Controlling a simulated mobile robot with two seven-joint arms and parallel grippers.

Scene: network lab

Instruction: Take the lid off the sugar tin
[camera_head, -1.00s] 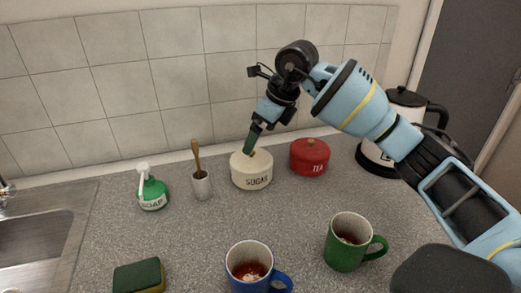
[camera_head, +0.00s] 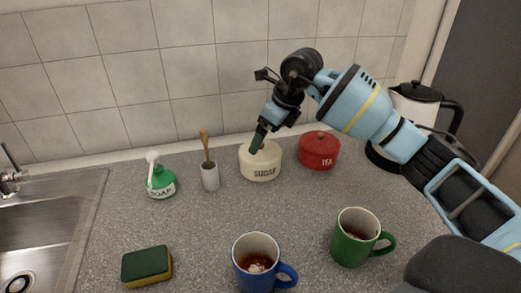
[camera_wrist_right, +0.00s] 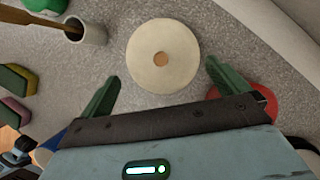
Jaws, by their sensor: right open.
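The cream sugar tin (camera_head: 260,170) stands on the counter by the tiled wall, with its lid (camera_head: 270,150) on. In the right wrist view the round lid (camera_wrist_right: 150,80) shows from above, with a brown knob (camera_wrist_right: 161,59) at its centre. My right gripper (camera_head: 257,142) is over the tin, fingers pointing down; one dark green finger hides part of the lid. In the wrist view the right gripper (camera_wrist_right: 161,72) is open and empty, its two fingers apart on either side of the lid's lower part. Contact cannot be told. My left gripper is not in view.
A red tea tin (camera_head: 319,152) stands close right of the sugar tin, with a kettle (camera_head: 415,105) beyond. A blue mug (camera_head: 256,270), green mug (camera_head: 352,245) and sponge (camera_head: 146,266) are in front.

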